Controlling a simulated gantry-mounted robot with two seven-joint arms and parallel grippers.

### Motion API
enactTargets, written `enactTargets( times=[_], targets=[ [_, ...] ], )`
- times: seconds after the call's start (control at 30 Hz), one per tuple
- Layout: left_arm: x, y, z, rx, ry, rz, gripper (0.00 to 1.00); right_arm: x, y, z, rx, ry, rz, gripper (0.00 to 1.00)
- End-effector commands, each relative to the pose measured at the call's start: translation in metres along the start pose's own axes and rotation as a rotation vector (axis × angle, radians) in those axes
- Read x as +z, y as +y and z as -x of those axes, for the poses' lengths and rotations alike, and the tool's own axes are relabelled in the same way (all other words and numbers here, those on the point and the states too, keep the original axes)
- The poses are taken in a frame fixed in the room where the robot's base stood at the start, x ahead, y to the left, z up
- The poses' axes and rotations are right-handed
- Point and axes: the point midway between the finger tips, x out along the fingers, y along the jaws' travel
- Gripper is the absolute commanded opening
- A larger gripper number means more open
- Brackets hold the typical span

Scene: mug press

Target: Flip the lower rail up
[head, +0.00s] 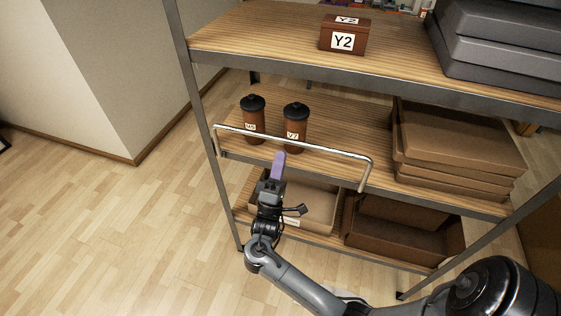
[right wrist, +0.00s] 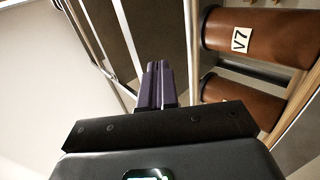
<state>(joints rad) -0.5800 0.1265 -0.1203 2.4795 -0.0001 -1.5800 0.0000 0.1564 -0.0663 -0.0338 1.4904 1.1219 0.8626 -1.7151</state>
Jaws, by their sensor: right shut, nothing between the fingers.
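The rail (head: 295,142) is a thin silver bar with a bent leg at each end, on the front of the middle shelf (head: 340,140). Its long bar sits above the shelf's front edge, with the legs running down to that edge, so it looks raised. My right gripper (head: 279,166) has purple fingers. They are closed together and empty, pointing up just below the bar; whether they touch it I cannot tell. The closed fingers also show in the right wrist view (right wrist: 158,85), near pale metal bars. My left gripper is not in view.
Two brown jars with black lids stand behind the rail: one on the left (head: 253,124) and one labelled V7 (head: 295,130). Flat brown boxes (head: 455,140) lie to the right. A box marked Y2 (head: 342,42) sits on the top shelf. An open carton (head: 310,205) is below.

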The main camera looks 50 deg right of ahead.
Motion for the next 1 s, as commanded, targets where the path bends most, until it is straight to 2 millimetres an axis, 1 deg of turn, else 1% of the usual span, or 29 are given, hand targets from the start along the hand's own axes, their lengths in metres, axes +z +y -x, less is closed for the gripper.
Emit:
enactTargets(
  times=[0.03,0.2,0.33,0.5,0.7,1.0],
  targets=[
    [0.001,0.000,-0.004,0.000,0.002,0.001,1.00,0.000,0.004,0.011,-0.003,0.002,-0.002,0.00],
    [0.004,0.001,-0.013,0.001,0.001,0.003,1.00,0.000,0.024,0.039,-0.002,0.002,-0.002,0.00],
    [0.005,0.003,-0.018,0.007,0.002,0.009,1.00,0.000,0.038,0.057,-0.003,0.002,-0.002,0.00],
    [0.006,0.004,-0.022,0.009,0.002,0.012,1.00,0.000,0.052,0.072,-0.002,0.001,-0.001,0.00],
    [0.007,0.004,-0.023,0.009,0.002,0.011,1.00,0.000,0.059,0.080,-0.001,0.001,0.000,0.00],
    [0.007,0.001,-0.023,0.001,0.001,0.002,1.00,0.000,0.060,0.081,-0.001,0.000,0.000,0.00]
  ],
)
